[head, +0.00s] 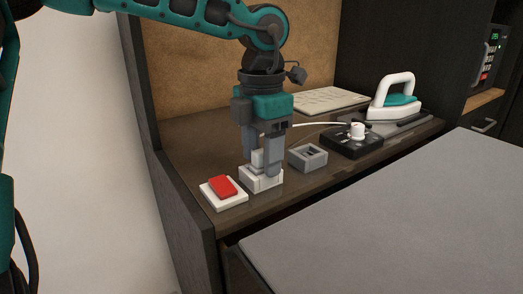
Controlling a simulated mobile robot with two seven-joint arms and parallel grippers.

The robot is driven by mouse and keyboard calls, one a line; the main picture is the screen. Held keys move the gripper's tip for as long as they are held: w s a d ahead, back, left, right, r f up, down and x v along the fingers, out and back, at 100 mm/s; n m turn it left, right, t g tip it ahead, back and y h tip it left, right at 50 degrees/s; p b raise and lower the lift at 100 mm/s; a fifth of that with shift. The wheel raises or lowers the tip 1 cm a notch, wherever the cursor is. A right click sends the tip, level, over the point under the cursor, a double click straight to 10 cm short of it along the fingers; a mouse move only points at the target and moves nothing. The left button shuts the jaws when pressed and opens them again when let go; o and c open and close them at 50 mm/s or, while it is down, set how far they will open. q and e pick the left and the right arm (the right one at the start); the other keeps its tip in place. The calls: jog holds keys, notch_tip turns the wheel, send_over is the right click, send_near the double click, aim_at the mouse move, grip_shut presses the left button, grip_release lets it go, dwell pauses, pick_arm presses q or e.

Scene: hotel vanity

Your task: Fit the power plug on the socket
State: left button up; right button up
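My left gripper (262,168) points straight down over the front left of the vanity top. Its two grey fingers are apart, on either side of a small pale upright piece (257,159). That piece stands on a white block (262,182); I cannot tell whether it is the plug, or whether the fingers touch it. A grey square box with a recessed top (307,158), socket-like, sits just to the right, apart from the gripper. My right gripper is not in view.
A red rocker switch (222,187) on a white base lies left of the gripper. To the right are a black box with a white knob (357,131), a white cable (318,124), an iron (396,98) and a pale panel (325,99). A grey surface (400,220) fills the front right.

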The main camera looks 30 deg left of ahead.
aim_at(261, 150)
pick_arm(q)
jog(key=shift+r+p, duration=0.35)
jog(key=shift+r, duration=0.45)
notch_tip(261, 150, up, 11)
jog(key=p, duration=0.3)
jog(key=shift+r, duration=0.15)
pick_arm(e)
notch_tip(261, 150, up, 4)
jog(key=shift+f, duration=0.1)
